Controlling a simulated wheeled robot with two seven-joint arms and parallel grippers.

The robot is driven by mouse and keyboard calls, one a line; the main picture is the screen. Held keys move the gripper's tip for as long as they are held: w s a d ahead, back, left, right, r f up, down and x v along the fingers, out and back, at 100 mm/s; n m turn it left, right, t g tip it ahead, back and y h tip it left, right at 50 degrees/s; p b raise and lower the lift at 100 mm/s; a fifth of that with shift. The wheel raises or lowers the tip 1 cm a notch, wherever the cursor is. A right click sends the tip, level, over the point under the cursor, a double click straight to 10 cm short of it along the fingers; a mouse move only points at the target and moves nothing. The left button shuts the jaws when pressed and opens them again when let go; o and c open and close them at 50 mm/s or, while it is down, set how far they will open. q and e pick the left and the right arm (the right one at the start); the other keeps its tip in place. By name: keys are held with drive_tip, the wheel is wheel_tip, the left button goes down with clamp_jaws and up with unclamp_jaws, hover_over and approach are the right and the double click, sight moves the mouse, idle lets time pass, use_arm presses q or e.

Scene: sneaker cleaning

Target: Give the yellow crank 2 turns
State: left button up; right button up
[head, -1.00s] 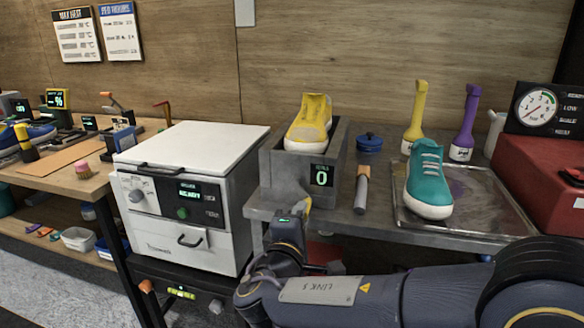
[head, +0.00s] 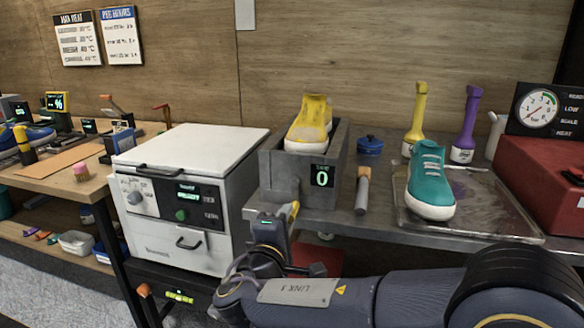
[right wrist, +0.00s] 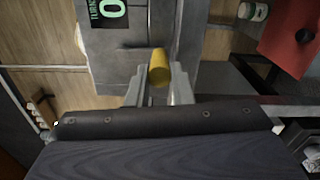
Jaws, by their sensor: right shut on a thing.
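The yellow crank handle (head: 294,210) sticks out low on the front of a grey box (head: 270,175) at the edge of the metal bench. It also shows in the right wrist view (right wrist: 159,66). My right gripper (right wrist: 158,84) is shut on it, one finger on each side. In the head view my right gripper (head: 281,220) is at the crank, below the box front. A counter (head: 322,176) on the box reads 0. A yellow sneaker (head: 309,124) sits in the top of the box. The rest of the crank is hidden. My left gripper is not in view.
A white oven-like unit (head: 190,160) stands close left of the box. A grey tool with an orange-brown end (head: 362,192), a blue-lidded jar (head: 370,147) and a teal sneaker (head: 430,182) on a tray (head: 500,220) are to the right.

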drive_tip(key=shift+a, duration=0.15)
drive_tip(key=shift+w+a+r, duration=0.15)
drive_tip(key=shift+a, duration=0.2)
drive_tip(key=shift+w+a+r, duration=0.1)
drive_tip(key=shift+a, duration=0.25)
drive_tip(key=shift+o, duration=0.5)
drive_tip(key=shift+w+a+r, duration=0.1)
drive_tip(key=shift+a+r, duration=0.1)
drive_tip(key=shift+r, duration=0.15)
drive_tip(key=shift+o, duration=1.4)
drive_tip(key=shift+w+a+r+p, duration=0.15)
drive_tip(key=shift+a+r+p, duration=0.2)
drive_tip(key=shift+a, duration=0.05)
drive_tip(key=shift+r, duration=0.1)
